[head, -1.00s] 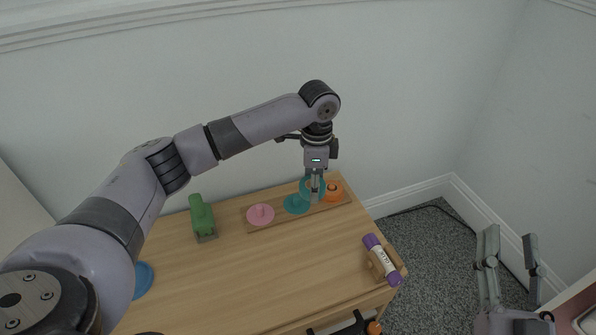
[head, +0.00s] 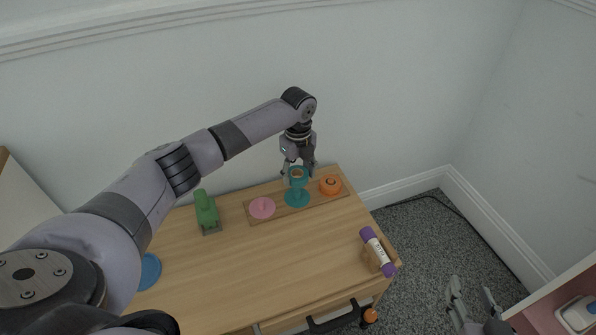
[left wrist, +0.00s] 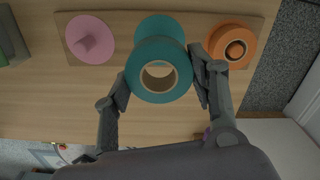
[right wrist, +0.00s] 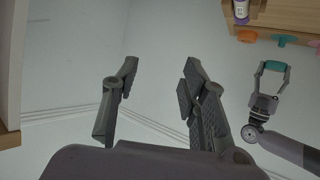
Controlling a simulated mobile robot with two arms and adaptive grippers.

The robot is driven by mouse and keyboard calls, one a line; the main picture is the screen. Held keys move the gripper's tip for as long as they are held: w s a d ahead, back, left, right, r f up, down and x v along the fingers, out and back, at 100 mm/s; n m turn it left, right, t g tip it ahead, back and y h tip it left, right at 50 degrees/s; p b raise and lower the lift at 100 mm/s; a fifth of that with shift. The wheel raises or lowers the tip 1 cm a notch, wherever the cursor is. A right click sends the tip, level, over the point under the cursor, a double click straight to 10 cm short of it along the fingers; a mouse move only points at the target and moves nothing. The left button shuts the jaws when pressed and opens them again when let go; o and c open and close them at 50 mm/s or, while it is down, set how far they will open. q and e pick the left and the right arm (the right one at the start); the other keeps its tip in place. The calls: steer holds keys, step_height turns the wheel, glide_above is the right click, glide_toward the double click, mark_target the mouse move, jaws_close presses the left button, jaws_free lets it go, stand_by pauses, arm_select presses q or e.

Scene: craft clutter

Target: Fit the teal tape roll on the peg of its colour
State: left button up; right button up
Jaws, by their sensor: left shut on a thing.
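The teal tape roll (head: 298,182) is held in my left gripper (head: 298,171), above the board. In the left wrist view the roll (left wrist: 133,72) sits between the two fingers, its open hole facing the camera. The teal peg's round base (head: 297,199) is on the board just below the roll. In the left wrist view this base (left wrist: 160,26) shows partly behind the roll, and its peg is hidden. The roll looks apart from the base. My right gripper (head: 474,300) is open and empty, off the table's right side; its spread fingers also show in the right wrist view (right wrist: 155,85).
On the wooden board (head: 253,219) stand a pink peg base (head: 262,208) and an orange tape roll (head: 331,185), close to the held roll. A green tape dispenser (head: 206,213), blue disc (head: 148,271) and purple-capped glue stick (head: 377,251) lie around. The table's middle is clear.

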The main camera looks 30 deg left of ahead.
arm_select(q)
steer(key=shift+p, duration=0.5)
steer(key=shift+f, duration=0.3)
step_height(320, 180, down, 3)
steer(key=shift+r+b, duration=0.1)
steer(key=shift+b, duration=0.55)
steer(key=shift+f, duration=0.4)
arm_select(e)
steer(key=shift+w+a+r+t, duration=0.2)
steer(key=shift+w+r+t, duration=0.15)
steer(key=shift+r, duration=0.2)
steer(key=shift+w+a+r+t, duration=0.15)
steer(key=shift+w+r+t, duration=0.15)
steer(key=shift+r, duration=0.25)
steer(key=shift+s, duration=0.1)
steer(key=f, duration=0.1)
steer(key=s+f+g, duration=0.1)
steer(key=shift+s+d+f+g, duration=0.25)
steer(key=shift+s+d+f, duration=0.05)
steer(key=shift+d+f, duration=0.1)
steer(key=shift+w+r, duration=0.1)
steer(key=shift+r, duration=0.05)
